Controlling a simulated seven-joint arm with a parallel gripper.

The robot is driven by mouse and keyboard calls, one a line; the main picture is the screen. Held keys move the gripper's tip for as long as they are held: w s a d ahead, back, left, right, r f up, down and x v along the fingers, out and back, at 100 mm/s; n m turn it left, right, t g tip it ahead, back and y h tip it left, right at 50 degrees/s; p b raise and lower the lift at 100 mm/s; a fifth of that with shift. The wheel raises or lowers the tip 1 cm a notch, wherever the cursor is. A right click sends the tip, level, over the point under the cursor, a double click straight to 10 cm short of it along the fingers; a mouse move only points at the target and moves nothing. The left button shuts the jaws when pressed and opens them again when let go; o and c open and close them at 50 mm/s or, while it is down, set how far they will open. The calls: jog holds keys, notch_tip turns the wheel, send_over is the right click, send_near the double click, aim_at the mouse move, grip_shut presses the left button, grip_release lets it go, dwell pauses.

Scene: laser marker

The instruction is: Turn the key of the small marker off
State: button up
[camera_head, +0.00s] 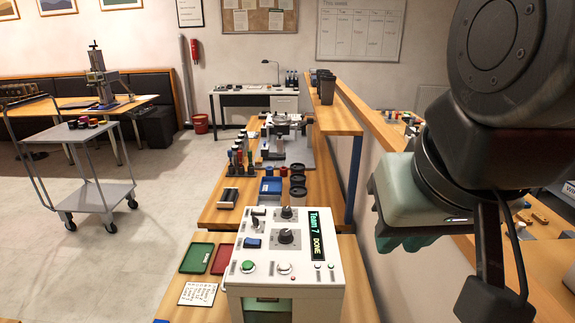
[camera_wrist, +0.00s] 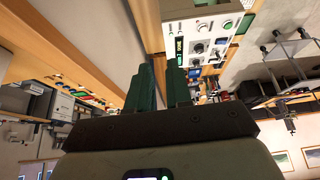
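The small marker is a white box (camera_head: 330,262) on the wooden table in the head view, with a green display reading "Team 7 DONE". Its top panel carries black knobs (camera_head: 287,236), a green button (camera_head: 248,267) and a small round silver-white control (camera_head: 284,268), perhaps the key switch. The key itself is too small to make out. The marker also shows upside down in the wrist view (camera_wrist: 212,25). My gripper (camera_head: 402,240) hangs in the air to the right of the marker, apart from it.
Green (camera_head: 197,258) and red (camera_head: 222,259) trays and a written note (camera_head: 198,294) lie left of the marker. Behind it are cups, blue bins and another machine (camera_head: 285,130). A wooden shelf on a blue post (camera_head: 355,165) stands at the back right.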

jog(key=o, duration=0.5)
jog(key=w+a+r, duration=0.1)
jog(key=w, duration=0.2)
jog(key=w+a+r+m+g, duration=0.1)
jog(key=w, duration=0.2)
jog(key=w+a+r+m+g, duration=0.1)
jog(key=w, duration=0.3)
jog(key=shift+w+a+r, duration=0.1)
jog(key=shift+a+r, duration=0.25)
jog(key=shift+a, duration=0.05)
jog(key=m+g+y, duration=0.3)
jog(key=m+g, duration=0.4)
send_over(255, 218)
jog(key=w+d, duration=0.3)
notch_tip(255, 218, down, 16)
jog(key=x, duration=0.9)
jog(key=shift+w+a+f, duration=0.1)
jog(key=shift+a+f, duration=0.05)
jog(key=shift+f, duration=0.2)
grip_shut()
